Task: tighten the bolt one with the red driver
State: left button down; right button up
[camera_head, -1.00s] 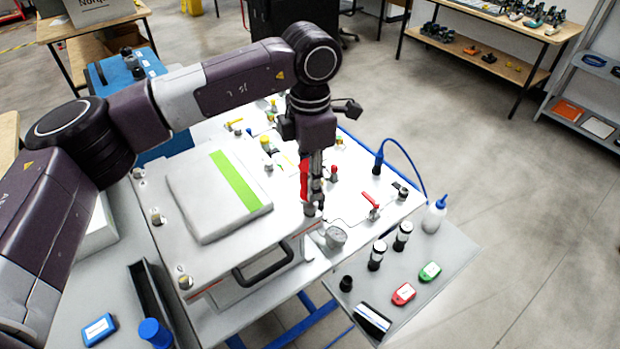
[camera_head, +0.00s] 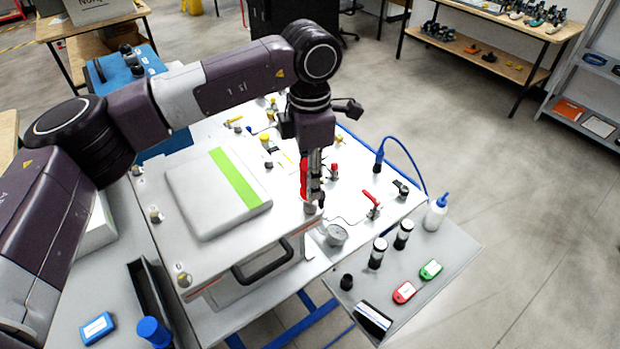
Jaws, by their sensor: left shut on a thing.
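My left gripper (camera_head: 314,190) points straight down over the front right corner of the white analyser housing (camera_head: 220,262). It is shut on the red driver (camera_head: 303,178), whose red part shows on the left side of the fingers. The driver's tip is hidden by the fingers. A bolt head (camera_head: 310,208) sits right below the gripper at that corner; I cannot tell whether the tip touches it. Other bolts show along the left edge (camera_head: 156,216) and at the front left corner (camera_head: 184,280). I cannot read which is bolt one. My right gripper is not in view.
A raised grey cover with a green stripe (camera_head: 234,180) lies on the housing. To the right are a red-handled valve (camera_head: 372,203), a gauge (camera_head: 336,235) and a blue cable (camera_head: 410,160).

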pick_arm(q)
jog(key=m+b, duration=0.1)
jog(key=m, duration=0.3)
jog(key=shift+f, duration=0.15)
jog(key=m+b, duration=0.1)
jog(key=m, duration=0.4)
jog(key=shift+b, duration=0.35)
jog(key=m, duration=0.3)
jog(key=shift+m, duration=0.4)
jog(key=m+b, duration=0.1)
jog(key=m, duration=0.4)
jog(key=c, duration=1.6)
grip_release()
jog(key=shift+c, duration=0.7)
